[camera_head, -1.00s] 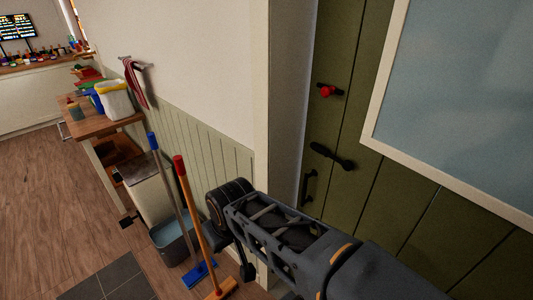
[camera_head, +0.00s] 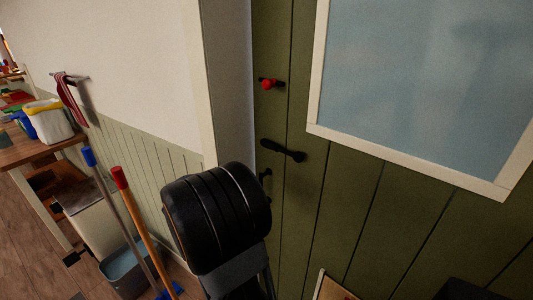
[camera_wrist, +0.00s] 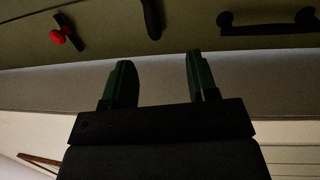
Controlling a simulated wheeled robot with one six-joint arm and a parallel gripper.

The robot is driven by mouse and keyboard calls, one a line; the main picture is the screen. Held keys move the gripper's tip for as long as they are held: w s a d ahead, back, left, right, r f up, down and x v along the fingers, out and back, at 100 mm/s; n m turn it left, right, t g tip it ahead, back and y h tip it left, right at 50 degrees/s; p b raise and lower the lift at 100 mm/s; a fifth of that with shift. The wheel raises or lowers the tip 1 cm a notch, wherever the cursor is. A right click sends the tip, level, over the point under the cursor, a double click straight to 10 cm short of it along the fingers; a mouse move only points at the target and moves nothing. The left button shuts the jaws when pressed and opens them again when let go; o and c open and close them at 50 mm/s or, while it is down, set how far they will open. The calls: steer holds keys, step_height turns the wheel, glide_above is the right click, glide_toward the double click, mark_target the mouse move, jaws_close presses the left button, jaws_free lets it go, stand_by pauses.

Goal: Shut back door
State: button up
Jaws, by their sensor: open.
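The back door (camera_head: 340,215) is green planked wood with a large pale-framed glass pane (camera_head: 425,80). It carries a red-knobbed latch (camera_head: 268,85) and a black lever handle (camera_head: 283,151); a lower black pull handle (camera_head: 265,178) is partly hidden by my arm. A grey strip shows between door and white frame (camera_head: 215,80); I cannot tell how far ajar the door is. In the wrist view, my gripper (camera_wrist: 157,68) is open and empty, its fingers pointing towards the door. The red knob (camera_wrist: 57,36), lever handle (camera_wrist: 152,18) and pull handle (camera_wrist: 267,28) lie beyond the fingertips.
Left of the frame, a blue-tipped mop handle (camera_head: 110,195) and a red-tipped broom handle (camera_head: 145,225) lean by a grey bucket (camera_head: 125,275). A wooden bench (camera_head: 35,150) holds a white-and-yellow tub (camera_head: 50,117). A striped cloth (camera_head: 70,100) hangs on the wall.

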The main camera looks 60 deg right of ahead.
mark_target(267, 147)
steer(key=shift+h, duration=0.5)
steer(key=x, duration=0.4)
steer(key=w+p+x, duration=0.1)
steer(key=x, duration=0.4)
steer(key=p+x, duration=0.1)
steer(key=x, duration=0.4)
steer(key=shift+w+d+r, duration=0.1)
steer(key=shift+d+r, duration=0.1)
steer(key=shift+d, duration=0.05)
jaws_close()
